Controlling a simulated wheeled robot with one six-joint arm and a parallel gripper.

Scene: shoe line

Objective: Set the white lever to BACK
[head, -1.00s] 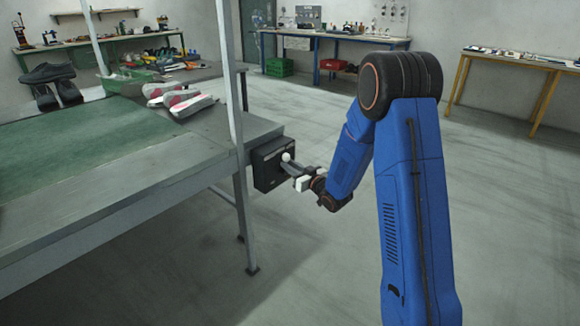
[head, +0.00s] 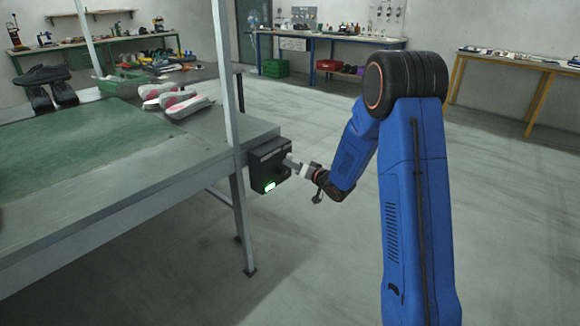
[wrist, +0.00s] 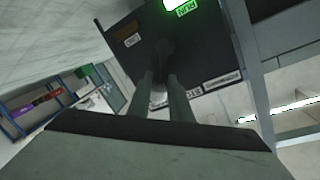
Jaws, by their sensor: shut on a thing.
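The black lever box (head: 267,165) is fixed to the side of the bench, near its corner post. A green lamp glows low on its face in the head view, and the wrist view shows this lamp (wrist: 180,4) beside a green RUN label. My gripper (head: 291,161) is at the right part of the box's face, shut on the white lever (head: 287,155). The lever is mostly hidden by the fingers. In the wrist view both fingers (wrist: 164,85) reach to the box (wrist: 195,45); the lever's exact position cannot be told.
The bench (head: 190,190) with a green mat (head: 80,150) stands at left, carrying pale shoes (head: 175,97) and dark shoes. The floor right of the bench is open. Other workbenches stand along the far walls.

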